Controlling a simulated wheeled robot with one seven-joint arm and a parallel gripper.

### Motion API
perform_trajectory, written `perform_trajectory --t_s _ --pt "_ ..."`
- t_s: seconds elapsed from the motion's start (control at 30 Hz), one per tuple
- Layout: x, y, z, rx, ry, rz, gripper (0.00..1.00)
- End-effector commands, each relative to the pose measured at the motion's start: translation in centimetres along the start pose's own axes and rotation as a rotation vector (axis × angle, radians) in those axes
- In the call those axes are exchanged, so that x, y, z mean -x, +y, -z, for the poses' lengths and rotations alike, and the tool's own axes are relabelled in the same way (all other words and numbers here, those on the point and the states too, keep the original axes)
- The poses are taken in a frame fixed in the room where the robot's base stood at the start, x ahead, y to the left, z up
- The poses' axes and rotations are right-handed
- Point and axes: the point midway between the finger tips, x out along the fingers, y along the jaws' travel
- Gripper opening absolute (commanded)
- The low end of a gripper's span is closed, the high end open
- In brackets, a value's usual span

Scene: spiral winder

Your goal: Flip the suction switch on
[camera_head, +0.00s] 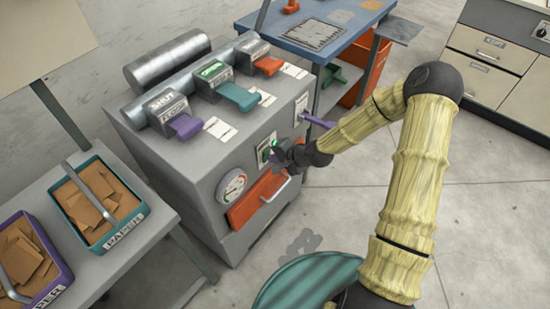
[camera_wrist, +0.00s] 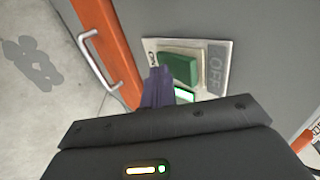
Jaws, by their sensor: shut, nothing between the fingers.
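The suction switch (camera_head: 264,152) is a green rocker on a pale plate on the front of the grey machine. In the wrist view the green rocker (camera_wrist: 180,68) shows up close, with a grey OFF label (camera_wrist: 216,68) on the right of its plate. A bright green-white patch shows below the rocker. My gripper (camera_head: 279,150) is at the switch; its dark purple fingers also show in the wrist view (camera_wrist: 157,84), shut and empty. The fingertips overlap the lower left of the rocker. I cannot tell whether they touch it. They hide part of the plate.
A red-orange drawer (camera_head: 258,202) with a metal handle is just below the switch, beside a round gauge (camera_head: 231,185). A purple lever (camera_head: 318,121) sticks out to the right. Purple, teal and orange levers are on top. A teal round object (camera_head: 305,285) stands on the floor in front.

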Motion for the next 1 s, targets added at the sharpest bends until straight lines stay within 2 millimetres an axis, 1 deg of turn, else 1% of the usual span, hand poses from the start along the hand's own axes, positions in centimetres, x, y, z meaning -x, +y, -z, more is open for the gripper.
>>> perform_trajectory --t_s 0.03,0.2,0.53,0.67,0.87,0.93,1.0 --pt "0.3 -0.4 0.0 0.0 0.0 0.001 0.0" --pt "0.7 -0.8 0.0 0.001 0.0 0.002 0.0" --pt "0.6 -0.8 0.0 0.002 0.001 0.003 0.0" --pt "0.9 -0.4 0.1 0.002 0.0 0.002 0.0" --pt "2.2 1.3 0.1 0.004 -0.009 -0.001 0.0" --pt "3.1 2.0 0.1 0.007 -0.012 0.0 0.0" --pt "4.5 2.1 0.1 0.009 -0.01 0.0 0.0"
